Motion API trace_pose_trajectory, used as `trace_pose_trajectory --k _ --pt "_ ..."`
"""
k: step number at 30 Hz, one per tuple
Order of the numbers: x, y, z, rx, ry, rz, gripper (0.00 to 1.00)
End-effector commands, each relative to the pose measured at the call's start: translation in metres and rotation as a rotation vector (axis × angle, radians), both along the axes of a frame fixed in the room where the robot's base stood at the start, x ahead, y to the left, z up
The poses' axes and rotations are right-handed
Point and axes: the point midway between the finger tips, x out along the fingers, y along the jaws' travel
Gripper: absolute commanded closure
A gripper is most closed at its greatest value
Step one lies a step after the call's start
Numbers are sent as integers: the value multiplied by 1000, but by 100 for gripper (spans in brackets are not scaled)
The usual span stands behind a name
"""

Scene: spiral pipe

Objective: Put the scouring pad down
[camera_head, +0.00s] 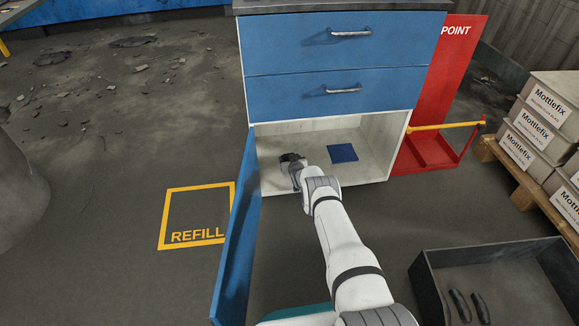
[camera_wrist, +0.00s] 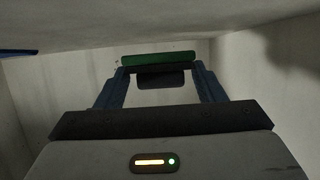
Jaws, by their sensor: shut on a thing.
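My gripper (camera_head: 292,158) is inside the open lower compartment of the blue and white cabinet (camera_head: 372,140), toward its left side. In the wrist view, a green scouring pad (camera_wrist: 158,59) lies across the tips of my gripper (camera_wrist: 160,76), with a dark part below it between the fingers. The fingers are shut on it. In the head view the pad is not clearly told apart from the dark gripper end. A blue square (camera_head: 342,153) lies flat on the compartment floor, right of my gripper and apart from it.
The blue cabinet door (camera_head: 236,235) stands open on the left of my arm. Two shut drawers (camera_head: 335,75) are above the compartment. A red stand (camera_head: 440,110) is to the right. A dark open box (camera_head: 500,260) stands at lower right, near stacked Mottlefix boxes (camera_head: 540,125).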

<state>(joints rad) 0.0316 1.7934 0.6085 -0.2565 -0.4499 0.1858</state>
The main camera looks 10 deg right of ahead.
Motion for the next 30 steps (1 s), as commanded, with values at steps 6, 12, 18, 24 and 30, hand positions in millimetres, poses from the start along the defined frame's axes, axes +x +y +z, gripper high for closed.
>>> trace_pose_trajectory --k 6,12,18,24,30 --pt "0 0 -26 1 0 0 60" --pt "0 0 -24 0 0 0 60" --pt "0 0 -27 0 1 0 33" --pt "0 0 -27 0 1 0 17" --pt "0 0 -27 0 1 0 16"
